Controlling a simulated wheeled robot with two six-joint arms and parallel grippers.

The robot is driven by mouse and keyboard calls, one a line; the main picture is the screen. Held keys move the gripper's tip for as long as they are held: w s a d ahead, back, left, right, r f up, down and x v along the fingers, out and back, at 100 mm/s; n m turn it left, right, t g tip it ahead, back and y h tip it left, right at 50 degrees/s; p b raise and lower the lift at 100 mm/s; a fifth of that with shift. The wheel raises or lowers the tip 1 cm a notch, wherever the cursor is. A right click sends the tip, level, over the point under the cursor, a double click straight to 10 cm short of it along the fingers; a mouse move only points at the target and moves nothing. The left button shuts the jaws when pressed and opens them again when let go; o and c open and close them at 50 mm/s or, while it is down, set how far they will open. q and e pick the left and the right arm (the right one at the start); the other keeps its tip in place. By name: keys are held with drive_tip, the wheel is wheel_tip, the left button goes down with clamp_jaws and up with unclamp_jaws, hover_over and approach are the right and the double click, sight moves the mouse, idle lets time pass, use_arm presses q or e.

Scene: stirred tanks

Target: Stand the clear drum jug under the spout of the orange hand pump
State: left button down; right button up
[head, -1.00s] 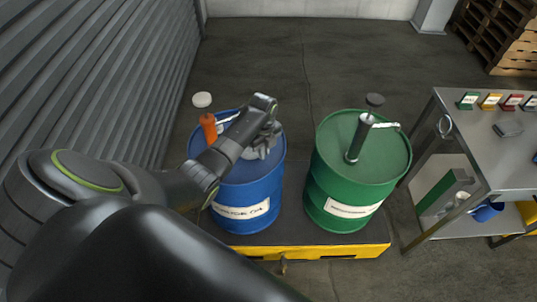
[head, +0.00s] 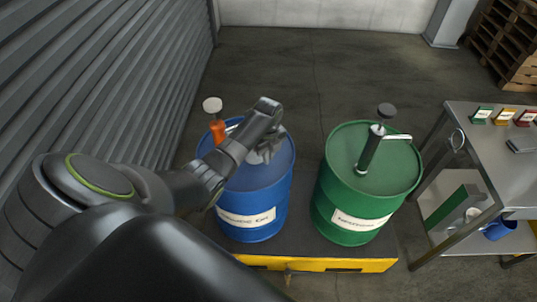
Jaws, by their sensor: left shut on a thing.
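The orange hand pump (head: 217,131) with a pale round knob stands at the back left of the blue drum's top (head: 276,176). Its pale spout points right, partly hidden behind my left arm. My left gripper (head: 270,148) is over the blue drum's top, right of the pump. It is shut on a pale grey, see-through thing, which looks like the clear drum jug (head: 256,157). My wrist and fingers cover most of the jug, and I cannot tell whether its base touches the drum top. My right gripper is not in view.
A metal bench (head: 478,133) is at far right, a ribbed wall at left. The floor behind the drums is clear.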

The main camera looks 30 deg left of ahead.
use_arm(q)
drive_tip(key=shift+f, duration=0.35)
drive_tip(key=c, duration=1.4)
unclamp_jaws()
wheel_tip(320, 180, up, 14)
drive_tip(key=shift+r+b, duration=0.1)
drive_tip(key=shift+b, duration=0.5)
wheel_tip(320, 180, up, 3)
drive_tip(key=p, duration=0.3)
drive_tip(key=shift+r, duration=0.15)
